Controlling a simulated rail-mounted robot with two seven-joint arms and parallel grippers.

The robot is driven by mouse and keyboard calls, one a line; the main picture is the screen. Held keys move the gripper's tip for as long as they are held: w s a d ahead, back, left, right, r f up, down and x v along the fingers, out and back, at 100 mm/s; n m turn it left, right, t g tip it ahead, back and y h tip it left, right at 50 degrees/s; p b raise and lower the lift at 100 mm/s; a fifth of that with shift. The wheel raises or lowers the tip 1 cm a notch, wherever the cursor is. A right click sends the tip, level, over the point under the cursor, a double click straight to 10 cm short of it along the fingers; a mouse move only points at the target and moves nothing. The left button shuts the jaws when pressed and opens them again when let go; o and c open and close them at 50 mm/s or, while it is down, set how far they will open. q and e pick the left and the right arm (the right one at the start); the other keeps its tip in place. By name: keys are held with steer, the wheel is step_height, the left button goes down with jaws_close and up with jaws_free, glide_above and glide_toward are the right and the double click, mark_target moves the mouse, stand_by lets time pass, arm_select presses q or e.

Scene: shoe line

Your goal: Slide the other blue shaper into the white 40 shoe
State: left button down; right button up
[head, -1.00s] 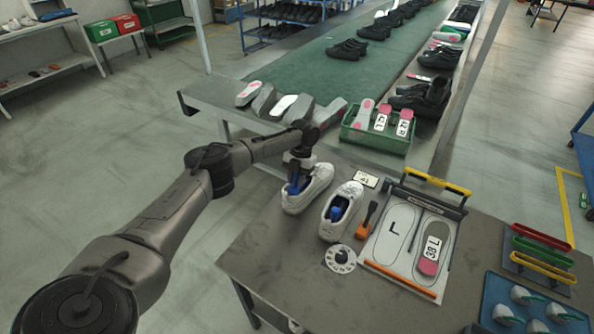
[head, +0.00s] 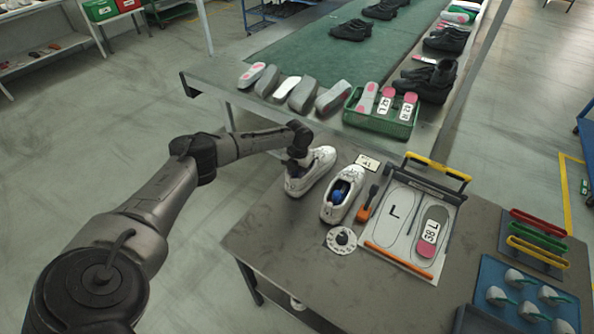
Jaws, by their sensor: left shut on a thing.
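Two white shoes stand side by side at the left of the grey bench. The left white shoe (head: 318,171) has my left gripper (head: 294,166) at its opening near the heel. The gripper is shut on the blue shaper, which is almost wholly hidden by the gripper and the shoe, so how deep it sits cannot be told. The right white shoe (head: 336,211) has another blue shaper (head: 340,191) inside its opening. A small card (head: 368,162) lies behind that shoe; its number is hard to read. My right gripper is not in view.
Beside the shoes are an orange-handled tool (head: 365,211), a round dial (head: 342,239) and an insole board (head: 384,250) with a yellow bar. A green crate (head: 350,117) of insoles stands behind. Coloured racks (head: 536,250) and a blue tray (head: 482,292) are at the right.

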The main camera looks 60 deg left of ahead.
arm_select(q)
steer(key=shift+f, duration=0.1)
steer(key=c, duration=0.8)
jaws_free()
steer(key=shift+c, duration=0.2)
steer(key=shift+r, duration=0.2)
steer(key=shift+r+p, duration=0.7)
steer(key=shift+p, duration=0.1)
steer(key=shift+s+d+f, duration=0.1)
steer(key=shift+s+f, duration=0.1)
steer(key=shift+f, duration=0.05)
